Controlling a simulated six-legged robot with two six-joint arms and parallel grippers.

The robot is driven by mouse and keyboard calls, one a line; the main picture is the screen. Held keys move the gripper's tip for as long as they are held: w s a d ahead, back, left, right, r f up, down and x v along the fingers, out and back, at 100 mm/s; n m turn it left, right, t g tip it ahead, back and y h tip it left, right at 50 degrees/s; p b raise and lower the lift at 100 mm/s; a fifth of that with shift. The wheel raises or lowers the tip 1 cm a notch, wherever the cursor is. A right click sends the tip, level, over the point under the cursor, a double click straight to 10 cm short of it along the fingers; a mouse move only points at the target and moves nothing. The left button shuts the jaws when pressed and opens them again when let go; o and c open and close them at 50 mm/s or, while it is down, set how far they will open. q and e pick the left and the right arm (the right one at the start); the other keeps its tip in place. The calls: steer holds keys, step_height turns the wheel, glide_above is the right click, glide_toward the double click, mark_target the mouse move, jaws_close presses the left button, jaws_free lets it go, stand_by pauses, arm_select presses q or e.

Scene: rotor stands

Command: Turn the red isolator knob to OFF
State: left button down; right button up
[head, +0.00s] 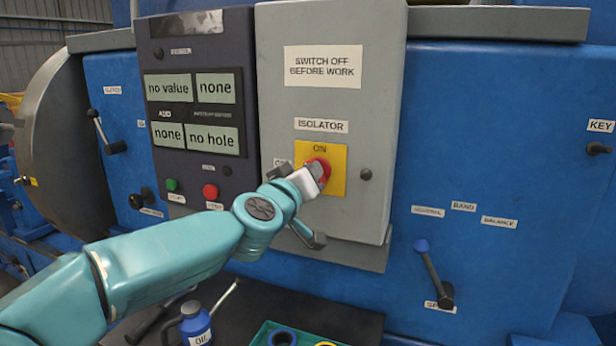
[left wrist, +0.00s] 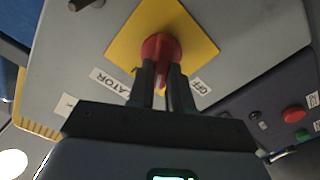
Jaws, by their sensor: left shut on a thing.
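The red isolator knob (head: 321,168) sits on a yellow plate (head: 337,188) on the grey cabinet (head: 375,90). The word ON shows at the plate's top, and the ISOLATOR label (head: 321,125) is above it. My left gripper (head: 312,174) reaches in from the lower left and is shut on the knob. In the left wrist view the red knob (left wrist: 160,46) is between the two dark fingers of the left gripper (left wrist: 163,70). A small label (left wrist: 200,88) beside the plate seems to read OFF. The fingers partly hide the knob, so its pointing direction is unclear. My right gripper is not in view.
A dark panel (head: 215,55) with displays, a green button (head: 172,185) and a red button (head: 210,191) stands left of the cabinet. A blue-tipped lever (head: 432,270) juts out at lower right. An oil can (head: 195,325) and a green tray (head: 260,332) are below.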

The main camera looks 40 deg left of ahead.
arm_select(q)
steer(key=n+b, duration=0.1)
steer(key=n, duration=0.4)
steer(key=n+b, duration=0.1)
steer(key=n, duration=0.5)
steer(key=shift+a+f, duration=0.1)
steer(key=shift+f, duration=0.1)
steer(key=shift+r+n, duration=0.1)
steer(key=shift+n, duration=0.3)
steer(key=c, duration=1.3)
jaws_free()
steer(key=shift+o, duration=1.3)
steer(key=shift+w, duration=0.15)
steer(key=p+v, duration=0.1)
steer(key=v, duration=1.5)
steer(key=shift+f, duration=0.25)
